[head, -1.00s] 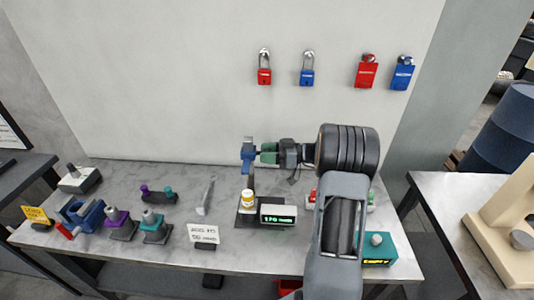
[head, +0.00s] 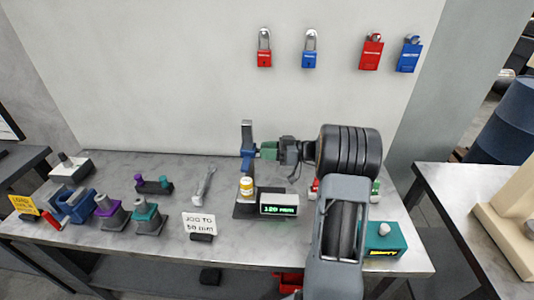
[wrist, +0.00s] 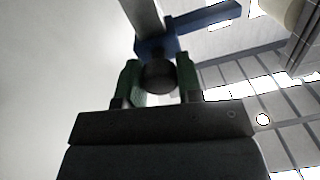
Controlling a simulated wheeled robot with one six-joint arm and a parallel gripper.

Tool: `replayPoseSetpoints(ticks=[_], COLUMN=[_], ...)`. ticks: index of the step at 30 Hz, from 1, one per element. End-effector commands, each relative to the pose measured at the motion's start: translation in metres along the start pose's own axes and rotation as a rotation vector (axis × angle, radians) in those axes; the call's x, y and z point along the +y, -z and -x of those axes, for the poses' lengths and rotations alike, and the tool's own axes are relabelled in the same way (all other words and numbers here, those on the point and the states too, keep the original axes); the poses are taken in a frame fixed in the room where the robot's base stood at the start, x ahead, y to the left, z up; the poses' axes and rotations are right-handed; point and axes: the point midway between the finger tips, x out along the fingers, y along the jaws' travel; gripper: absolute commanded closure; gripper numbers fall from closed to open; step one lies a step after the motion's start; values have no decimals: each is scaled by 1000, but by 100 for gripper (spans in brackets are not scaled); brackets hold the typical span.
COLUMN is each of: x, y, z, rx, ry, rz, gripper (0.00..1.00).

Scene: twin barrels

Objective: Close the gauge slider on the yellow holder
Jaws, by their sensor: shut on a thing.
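The gauge has an upright grey post (head: 247,132) with a blue slider (head: 248,159) on it. Below it, a small yellow-and-white holder (head: 247,187) stands on the dark gauge base (head: 244,207). The green display in front (head: 279,204) reads about 120 mm. My gripper (head: 265,151) comes from the right, with its green fingers at the slider. In the wrist view, my gripper (wrist: 160,80) is shut on the slider's dark round knob (wrist: 158,77); the blue slider body (wrist: 160,46) and the post (wrist: 143,15) are beyond it. A gap remains between slider and holder.
A sign reading "JOG TO 50 mm" (head: 199,223) stands left of the gauge. A wrench (head: 204,185) and several small fixtures (head: 108,210) are further left. A teal box (head: 383,240) is right of my arm. Padlocks (head: 371,52) hang on the wall.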

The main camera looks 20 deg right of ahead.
Motion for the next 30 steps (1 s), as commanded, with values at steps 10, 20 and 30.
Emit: replayPoseSetpoints(ticks=[10, 20, 30], x=[8, 7, 7], y=[-51, -48, -48], z=[0, 0, 0], rx=[-1, -2, -1], ry=[1, 1, 1], rz=[0, -3, -1], gripper=[88, 65, 41])
